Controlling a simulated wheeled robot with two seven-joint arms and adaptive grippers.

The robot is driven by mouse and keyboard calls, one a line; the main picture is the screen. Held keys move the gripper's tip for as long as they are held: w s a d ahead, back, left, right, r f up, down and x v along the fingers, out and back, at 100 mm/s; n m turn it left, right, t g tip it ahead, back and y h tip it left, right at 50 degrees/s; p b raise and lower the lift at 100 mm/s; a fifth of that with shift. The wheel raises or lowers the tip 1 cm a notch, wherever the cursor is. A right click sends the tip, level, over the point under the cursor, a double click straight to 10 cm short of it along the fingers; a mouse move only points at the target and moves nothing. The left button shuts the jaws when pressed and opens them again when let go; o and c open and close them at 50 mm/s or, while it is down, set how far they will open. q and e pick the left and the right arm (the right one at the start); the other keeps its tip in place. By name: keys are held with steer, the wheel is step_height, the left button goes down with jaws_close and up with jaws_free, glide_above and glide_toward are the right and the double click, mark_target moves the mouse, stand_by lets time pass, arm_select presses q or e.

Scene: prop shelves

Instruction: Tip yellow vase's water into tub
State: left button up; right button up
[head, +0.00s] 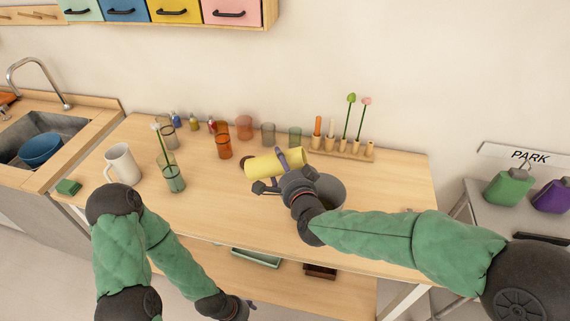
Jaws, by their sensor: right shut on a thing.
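The yellow vase (262,164) is tipped onto its side, nearly level, above the table. My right gripper (284,170) is shut around it, and the gripper and wrist cover part of it. The grey tub (333,188) stands on the table just right of the vase, partly hidden behind my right wrist. My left gripper (246,308) hangs low at the bottom, in front of the table and empty of any visible thing; its fingers are too small to read.
Several glasses, including an orange one (224,146), stand left and behind. A green glass with a flower (174,178) and a white mug (123,164) are at the left. A wooden rack (350,152) with flowers stands behind the tub. The front middle table is clear.

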mark_target(289, 160)
steer(key=shift+r+n+p, duration=0.4)
steer(key=shift+r+p, duration=0.25)
steer(key=shift+p, duration=0.75)
steer(key=shift+d+r+n+h+p, duration=0.15)
steer(key=shift+r+n+h+p, duration=0.3)
steer(key=shift+p, duration=1.2)
steer(key=shift+f, duration=0.1)
steer(key=r+n+g+p, duration=0.1)
steer(key=p, duration=0.3)
steer(key=shift+d+r+h, duration=0.15)
steer(key=shift+r+h, duration=0.05)
steer(key=shift+h, duration=0.15)
steer(key=shift+d+n+p, duration=0.1)
steer(key=shift+n+p, duration=0.25)
steer(key=shift+p, duration=0.55)
